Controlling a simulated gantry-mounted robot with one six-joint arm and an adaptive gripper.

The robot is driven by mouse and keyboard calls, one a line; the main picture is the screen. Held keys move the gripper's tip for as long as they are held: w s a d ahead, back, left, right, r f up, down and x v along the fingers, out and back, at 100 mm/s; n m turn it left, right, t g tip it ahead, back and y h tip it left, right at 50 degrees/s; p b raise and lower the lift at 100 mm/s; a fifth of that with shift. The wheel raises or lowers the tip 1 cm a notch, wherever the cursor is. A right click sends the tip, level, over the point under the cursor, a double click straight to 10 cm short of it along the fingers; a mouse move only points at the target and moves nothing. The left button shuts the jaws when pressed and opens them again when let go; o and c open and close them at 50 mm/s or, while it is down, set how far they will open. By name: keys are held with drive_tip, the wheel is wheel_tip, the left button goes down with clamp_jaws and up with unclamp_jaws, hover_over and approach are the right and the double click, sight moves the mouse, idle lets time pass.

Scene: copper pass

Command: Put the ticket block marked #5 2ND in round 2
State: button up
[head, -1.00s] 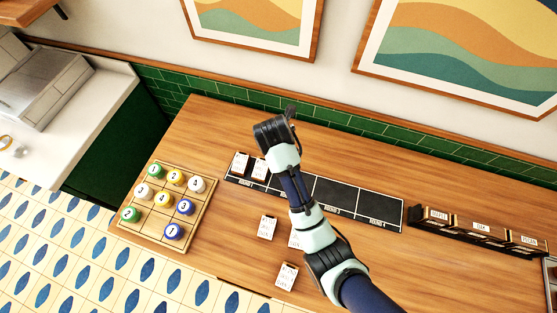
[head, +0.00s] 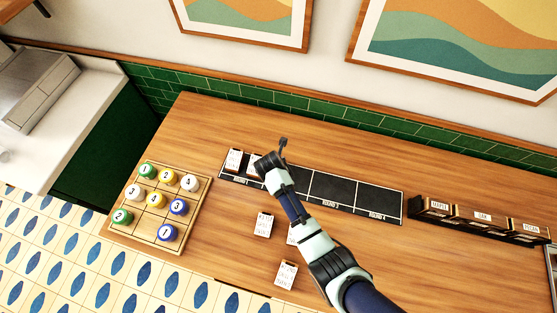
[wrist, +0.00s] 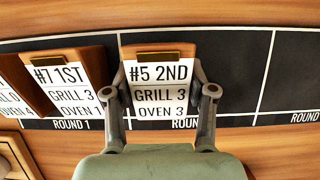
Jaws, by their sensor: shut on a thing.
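The ticket block marked #5 2ND (wrist: 160,80) is a wooden block with a white card reading GRILL 3, OVEN 3. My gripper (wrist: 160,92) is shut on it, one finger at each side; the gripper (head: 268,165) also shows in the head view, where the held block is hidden. The block is over the round 2 section (wrist: 235,70) of the black strip, just right of the divider, and looks upright. Its card covers part of the round label. I cannot tell whether it touches the strip.
The #7 1ST block (wrist: 72,82) stands close left in round 1, with another block (head: 234,159) beyond it. Rounds 3 (head: 332,187) and 4 (head: 379,200) are empty. Several loose ticket blocks (head: 264,225) lie in front. A ball board (head: 190,210) is left; a labelled rack (head: 480,220) is right.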

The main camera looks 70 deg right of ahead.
drive_tip(key=shift+f, duration=0.15)
drive_tip(key=o, duration=1.2)
drive_tip(key=shift+o, duration=0.2)
drive_tip(key=p+v, duration=0.2)
drive_tip(key=v, duration=1)
drive_tip(key=shift+p, duration=0.3)
drive_tip(key=shift+w, duration=0.1)
